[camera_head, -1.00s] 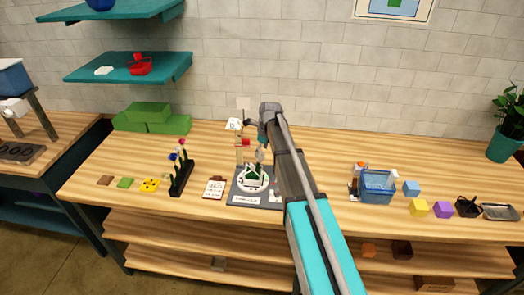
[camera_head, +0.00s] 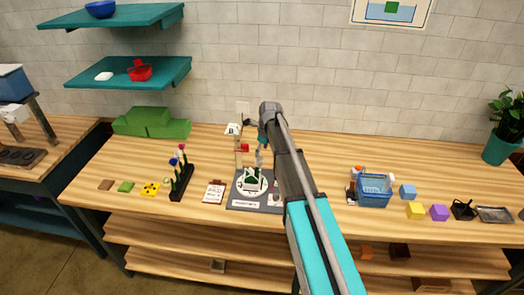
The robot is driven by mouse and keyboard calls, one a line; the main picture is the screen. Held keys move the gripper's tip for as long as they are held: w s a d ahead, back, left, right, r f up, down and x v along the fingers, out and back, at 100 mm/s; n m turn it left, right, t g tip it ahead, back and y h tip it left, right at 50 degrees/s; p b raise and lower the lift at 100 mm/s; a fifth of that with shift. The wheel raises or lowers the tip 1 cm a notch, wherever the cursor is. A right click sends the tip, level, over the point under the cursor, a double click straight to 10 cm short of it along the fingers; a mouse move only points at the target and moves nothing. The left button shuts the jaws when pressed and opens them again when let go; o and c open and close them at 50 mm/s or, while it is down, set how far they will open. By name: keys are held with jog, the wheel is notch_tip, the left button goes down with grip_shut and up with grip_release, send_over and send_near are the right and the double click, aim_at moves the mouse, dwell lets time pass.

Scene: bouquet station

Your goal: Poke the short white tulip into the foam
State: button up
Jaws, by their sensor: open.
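My gripper (camera_head: 260,156) is open, pointing down just above the round white dish (camera_head: 240,191) on a dark grey mat (camera_head: 236,203). Green foam (camera_head: 251,182) shows in the dish, with a pale shape in front of it. My arm covers the right part of the mat. I cannot make out the short white tulip for certain; it may be among the small pale shapes under my gripper. A black rack (camera_head: 180,192) to the left holds upright stems with blue and pink-red flower heads (camera_head: 181,150).
A clipboard (camera_head: 214,192) lies between rack and mat. A red-topped item (camera_head: 242,149) and a white sign (camera_head: 233,130) stand behind the dish. A blue bin (camera_head: 374,193) and yellow (camera_head: 416,211) and purple (camera_head: 439,213) blocks are at right.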

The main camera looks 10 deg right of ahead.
jog(key=shift+d+r+p, duration=0.1)
jog(key=shift+r+p, duration=0.45)
jog(key=shift+r, duration=0.15)
jog(key=shift+r, duration=0.1)
jog(key=shift+o, duration=1)
jog(key=shift+s, duration=0.1)
jog(key=s+f+n+b, duration=0.3)
jog(key=s+f+n, duration=0.1)
jog(key=s+n, duration=0.4)
jog(key=s+f+n+h+b, duration=0.1)
jog(key=s+f+n+b, duration=0.3)
jog(key=s+n, duration=0.5)
jog(key=s+f+n+h+b, duration=0.1)
jog(key=s+f+n+b, duration=0.2)
jog(key=s+n, duration=0.6)
jog(key=s+b, duration=0.1)
jog(key=s, duration=0.2)
jog(key=shift+f+g, duration=0.3)
jog(key=shift+f, duration=0.1)
